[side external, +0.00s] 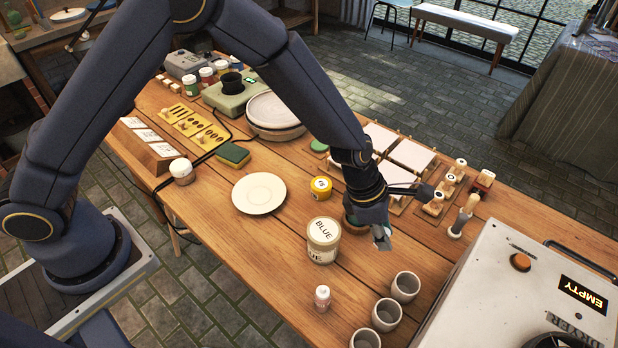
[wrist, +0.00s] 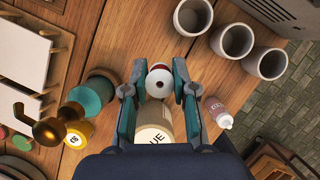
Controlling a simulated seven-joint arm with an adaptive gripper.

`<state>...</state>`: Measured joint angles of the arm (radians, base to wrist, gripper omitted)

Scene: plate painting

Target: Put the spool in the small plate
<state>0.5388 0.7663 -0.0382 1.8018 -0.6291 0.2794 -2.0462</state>
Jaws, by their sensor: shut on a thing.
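My gripper (side external: 381,236) is above the table, just right of the tub marked BLUE (side external: 323,240). In the wrist view its two fingers (wrist: 158,90) are closed on the sides of a small spool (wrist: 158,84), which has a white round end with a dark centre hole and some red at its edge. In the side view the spool is mostly hidden by the gripper. The small plate (side external: 259,193), cream and round, lies flat and empty on the table, left of the tub and away from my gripper.
The BLUE tub also shows under my gripper in the wrist view (wrist: 153,132). A yellow jar (side external: 321,187) stands between plate and gripper. Grey cups (side external: 404,287) and a small bottle (side external: 322,297) stand near the front. Larger stacked plates (side external: 273,110) are farther back.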

